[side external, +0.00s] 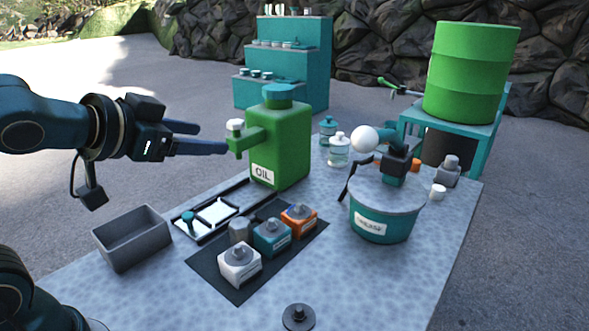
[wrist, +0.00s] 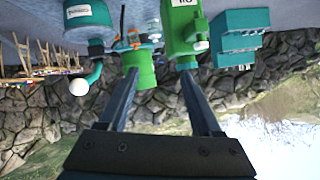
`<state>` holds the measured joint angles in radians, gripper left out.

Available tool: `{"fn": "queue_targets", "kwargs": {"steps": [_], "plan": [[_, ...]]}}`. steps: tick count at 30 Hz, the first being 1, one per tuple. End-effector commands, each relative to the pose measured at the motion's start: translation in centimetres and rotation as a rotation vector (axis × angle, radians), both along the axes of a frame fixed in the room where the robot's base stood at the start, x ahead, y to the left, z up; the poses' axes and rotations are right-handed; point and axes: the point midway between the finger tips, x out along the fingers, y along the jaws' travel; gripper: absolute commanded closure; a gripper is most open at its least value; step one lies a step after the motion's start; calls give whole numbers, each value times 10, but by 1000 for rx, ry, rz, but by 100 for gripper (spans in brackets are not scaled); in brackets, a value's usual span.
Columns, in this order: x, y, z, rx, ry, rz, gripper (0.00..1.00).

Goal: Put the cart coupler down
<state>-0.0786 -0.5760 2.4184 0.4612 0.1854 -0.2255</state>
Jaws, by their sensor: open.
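My gripper (side external: 212,138) is open, raised above the table at the left of the green oil can (side external: 285,145). Its fingertips point toward the can's white-capped spout (side external: 236,125); contact cannot be told. In the wrist view, nothing is held between the spread fingers of my gripper (wrist: 158,76). A white block (side external: 239,264), a teal block (side external: 272,238) and an orange block (side external: 298,219), each with a grey fitting on top, stand on the dark mat (side external: 236,293). A grey piece (side external: 240,230) stands beside them. I cannot tell which is the cart coupler.
A grey open bin (side external: 133,240) and a framed white tray (side external: 205,218) lie at the left. A teal grease tub (side external: 380,225) stands right, with a pump on top. A dark disc (side external: 299,317) lies near the front. The table around that disc is clear.

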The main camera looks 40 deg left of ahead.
Motion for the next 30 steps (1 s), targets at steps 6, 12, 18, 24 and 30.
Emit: {"fn": "queue_targets", "kwargs": {"steps": [6,12,18,24,30], "plan": [[58,4,11,138,-171,-199,34],[76,-4,-28,98,-172,-476,34],[56,3,-84,-89,-90,-662,34],[39,29,-126,-219,-12,-638,34],[35,43,-142,-260,3,-581,34]]}}
